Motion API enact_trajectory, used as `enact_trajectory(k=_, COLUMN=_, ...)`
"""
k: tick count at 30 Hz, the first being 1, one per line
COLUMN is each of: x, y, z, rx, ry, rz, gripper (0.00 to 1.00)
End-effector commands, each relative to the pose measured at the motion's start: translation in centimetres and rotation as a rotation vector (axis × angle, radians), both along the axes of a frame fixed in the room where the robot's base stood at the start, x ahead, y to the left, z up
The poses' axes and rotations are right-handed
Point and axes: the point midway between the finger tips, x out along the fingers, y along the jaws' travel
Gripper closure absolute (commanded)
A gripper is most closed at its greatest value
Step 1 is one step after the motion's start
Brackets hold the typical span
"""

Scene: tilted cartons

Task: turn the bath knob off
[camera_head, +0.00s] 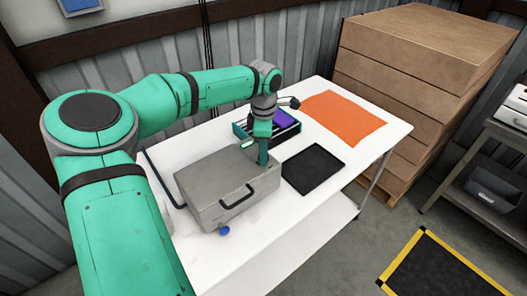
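A grey box-shaped bath (215,180) with a dark bar handle (237,196) stands on the white table. A small round blue knob (223,230) shows low at its front, near the table's front edge; which way the knob is turned is too small to tell. My gripper (262,158) points down at the far right corner of the bath, away from the knob. I see it nearly edge-on, so its finger gap is hidden, and I cannot tell whether it touches the bath.
A black flat tray (314,168) lies right of the bath. A teal rack (290,131) with a purple item (284,117) is behind my gripper. An orange cloth (343,119) covers the far right of the table (385,139). Stacked cartons (405,95) stand behind.

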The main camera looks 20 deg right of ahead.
Motion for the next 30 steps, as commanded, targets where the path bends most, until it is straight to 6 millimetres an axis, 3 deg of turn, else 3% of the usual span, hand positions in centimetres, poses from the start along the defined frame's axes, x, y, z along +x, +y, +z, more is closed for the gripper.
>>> enact_trajectory(k=1, x=0.00, y=0.00, z=0.02, rx=0.000, ry=0.000, rz=0.000, gripper=0.81)
enact_trajectory(k=3, x=0.00, y=0.01, z=0.02, rx=0.000, ry=0.000, rz=0.000, gripper=0.95)
enact_trajectory(k=17, x=0.00, y=0.01, z=0.05, rx=0.000, ry=0.001, rz=0.088, gripper=0.95)
enact_trajectory(k=30, x=0.01, y=-0.04, z=0.10, rx=-0.001, ry=0.001, rz=0.459, gripper=0.95)
